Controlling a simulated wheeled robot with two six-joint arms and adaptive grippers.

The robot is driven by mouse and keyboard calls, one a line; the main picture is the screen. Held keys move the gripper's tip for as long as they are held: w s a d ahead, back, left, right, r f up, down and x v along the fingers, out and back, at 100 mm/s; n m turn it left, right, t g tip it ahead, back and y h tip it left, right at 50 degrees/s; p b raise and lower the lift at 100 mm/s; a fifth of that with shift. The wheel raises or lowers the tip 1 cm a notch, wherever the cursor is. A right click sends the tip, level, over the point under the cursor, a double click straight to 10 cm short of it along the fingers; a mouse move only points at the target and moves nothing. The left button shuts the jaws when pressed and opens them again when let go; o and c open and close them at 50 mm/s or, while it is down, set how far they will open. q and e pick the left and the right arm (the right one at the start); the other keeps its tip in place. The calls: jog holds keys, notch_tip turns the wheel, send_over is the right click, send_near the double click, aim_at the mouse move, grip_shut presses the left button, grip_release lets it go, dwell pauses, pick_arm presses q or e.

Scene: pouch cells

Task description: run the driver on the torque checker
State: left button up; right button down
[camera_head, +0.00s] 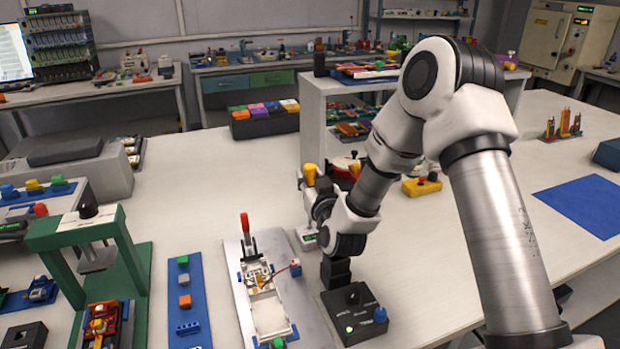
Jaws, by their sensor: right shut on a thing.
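My right gripper (313,201) is shut on the driver (310,174), whose yellow top shows above the jaws. The driver looks roughly upright. A small light-grey device with a green display (307,238), which looks like the torque checker, stands on the table just below the gripper. My wrist and gripper hide the driver's lower end, so I cannot tell whether it touches the device. My left gripper is not in view.
A black box (352,316) with a knob, green light and blue button stands in front of my wrist. A fixture plate with a red-handled clamp (245,228) lies left of it. A green press frame (128,252) stands further left. The table behind is partly clear.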

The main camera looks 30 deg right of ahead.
aim_at(310, 166)
jog(key=shift+f+b, duration=0.4)
jog(key=shift+f, duration=0.1)
dwell(1.1)
jog(key=shift+r, duration=0.15)
jog(key=shift+r+p, duration=2.75)
jog(key=shift+r, duration=0.75)
jog(key=shift+f, duration=0.15)
